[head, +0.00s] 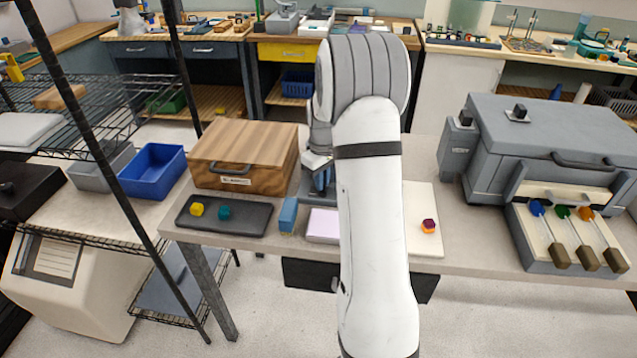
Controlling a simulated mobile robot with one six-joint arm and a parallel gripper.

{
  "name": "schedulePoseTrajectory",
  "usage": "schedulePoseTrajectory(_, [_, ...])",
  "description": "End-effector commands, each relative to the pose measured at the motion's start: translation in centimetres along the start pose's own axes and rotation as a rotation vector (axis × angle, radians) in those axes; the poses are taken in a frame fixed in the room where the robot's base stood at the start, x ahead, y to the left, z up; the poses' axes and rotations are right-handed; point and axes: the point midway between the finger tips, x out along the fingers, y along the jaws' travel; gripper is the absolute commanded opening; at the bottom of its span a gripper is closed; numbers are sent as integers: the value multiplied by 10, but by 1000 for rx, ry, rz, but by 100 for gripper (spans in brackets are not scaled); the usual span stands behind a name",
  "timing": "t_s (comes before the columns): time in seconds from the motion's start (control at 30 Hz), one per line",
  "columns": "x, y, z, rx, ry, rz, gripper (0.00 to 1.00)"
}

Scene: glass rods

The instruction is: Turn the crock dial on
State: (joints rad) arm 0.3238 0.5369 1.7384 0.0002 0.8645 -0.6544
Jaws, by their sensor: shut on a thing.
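My gripper (321,182) points down at the middle of the near table, just right of the wooden box. My white and grey arm covers much of it. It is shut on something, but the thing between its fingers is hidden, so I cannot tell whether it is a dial. A grey-blue object (306,188) shows partly beside and behind the gripper; its front is mostly hidden. No dial can be clearly read as the crock's. A large grey lidded box (550,140) on the right has a side control box (458,150) with a dark knob on top.
A wooden box (240,155), a dark tray (245,217) with yellow and teal pieces, and a blue block (288,215) stand left of my arm. A pale board (425,200) holds a multicoloured piece. Dark-handled rods (585,240) lie at the right. A wire shelf stands left.

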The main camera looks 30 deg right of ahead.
Motion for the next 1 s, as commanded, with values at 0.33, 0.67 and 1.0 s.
schedulePoseTrajectory(0.33, [2, 1, 2, 329, -4, 1, 0])
schedulePoseTrajectory(0.67, [2, 0, 3, 630, -6, 0, 0])
schedulePoseTrajectory(1.0, [2, -1, 3, 850, -8, -1, 0])
